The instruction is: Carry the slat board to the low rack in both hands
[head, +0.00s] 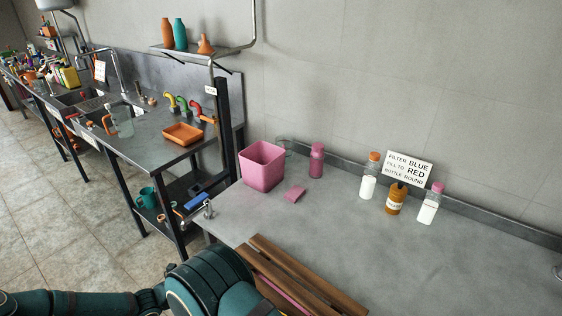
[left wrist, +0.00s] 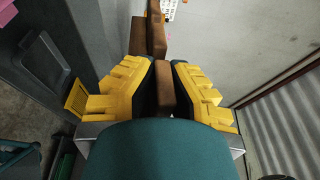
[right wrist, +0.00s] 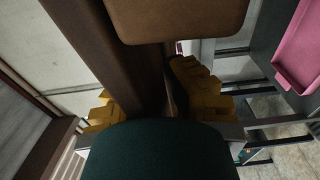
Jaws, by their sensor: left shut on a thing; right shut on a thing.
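The slat board (head: 300,277), brown wooden slats with gaps between them, shows at the bottom of the head view over the near part of the grey counter. My teal arm hides its lower left part. In the left wrist view my left gripper (left wrist: 165,88) has its yellow fingers shut on a brown slat of the board (left wrist: 166,98). In the right wrist view my right gripper (right wrist: 155,100) is shut on the board (right wrist: 110,50), its fingers in shadow either side of the wood. Neither gripper shows in the head view. I cannot pick out the low rack for certain.
A sink bench (head: 150,135) with a lower shelf runs left. Tiled floor (head: 60,215) is open.

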